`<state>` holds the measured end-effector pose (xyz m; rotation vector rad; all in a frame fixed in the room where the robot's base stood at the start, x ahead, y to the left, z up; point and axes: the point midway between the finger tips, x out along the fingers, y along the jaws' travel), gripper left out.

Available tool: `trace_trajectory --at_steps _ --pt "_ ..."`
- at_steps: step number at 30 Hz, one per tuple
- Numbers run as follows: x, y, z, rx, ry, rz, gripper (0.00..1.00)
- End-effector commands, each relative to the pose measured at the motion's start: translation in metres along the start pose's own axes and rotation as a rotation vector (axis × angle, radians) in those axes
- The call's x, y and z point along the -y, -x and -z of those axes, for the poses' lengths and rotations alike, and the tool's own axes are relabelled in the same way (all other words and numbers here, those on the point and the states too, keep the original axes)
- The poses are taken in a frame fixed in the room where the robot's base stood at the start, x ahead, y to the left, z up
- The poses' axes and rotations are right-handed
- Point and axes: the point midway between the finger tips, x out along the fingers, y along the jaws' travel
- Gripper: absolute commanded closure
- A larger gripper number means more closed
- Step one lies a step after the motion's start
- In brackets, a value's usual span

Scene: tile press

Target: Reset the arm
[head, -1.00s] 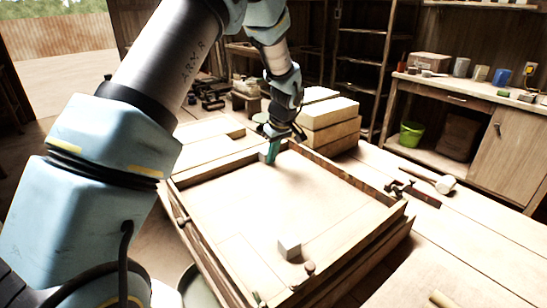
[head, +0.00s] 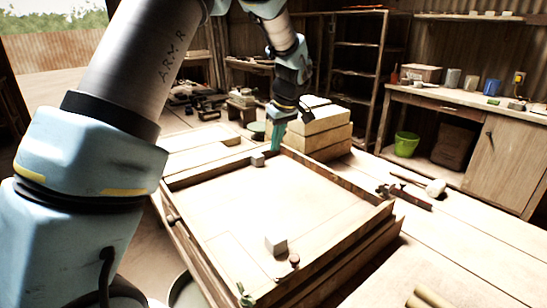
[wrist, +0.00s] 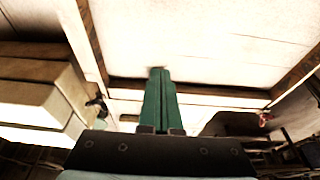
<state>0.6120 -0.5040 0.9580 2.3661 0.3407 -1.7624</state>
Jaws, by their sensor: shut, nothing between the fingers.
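My arm reaches from the left over the workbench, and my gripper (head: 274,148) hangs above the far edge of the wooden press tray (head: 340,180). Its green fingers are together with nothing between them, as the wrist view shows too (wrist: 160,72). A small grey block (head: 257,159) sits at the tray's far corner, just left of the fingers and apart from them. Another grey block (head: 276,244) lies near the tray's front. The tray floor also shows at the top of the wrist view (wrist: 200,40).
Stacked pale blocks (head: 322,130) stand right behind my gripper. A mallet (head: 434,187) and a clamp-like tool (head: 403,197) lie on the bench to the right. A green bucket (head: 406,144) sits under the back counter. The tray's middle is clear.

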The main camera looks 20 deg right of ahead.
Motion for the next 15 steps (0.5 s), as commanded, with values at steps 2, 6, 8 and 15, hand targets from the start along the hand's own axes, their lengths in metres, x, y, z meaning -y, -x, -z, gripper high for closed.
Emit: trace_trajectory --at_steps 2,6,8,15 --pt "0.000 0.008 0.000 -0.001 0.000 -0.001 1.00" --pt "0.000 0.015 0.000 0.000 0.000 0.000 1.00" --pt "0.000 0.016 0.000 0.000 0.000 0.001 1.00" --pt "0.061 0.009 0.020 0.045 -0.045 0.004 1.00"
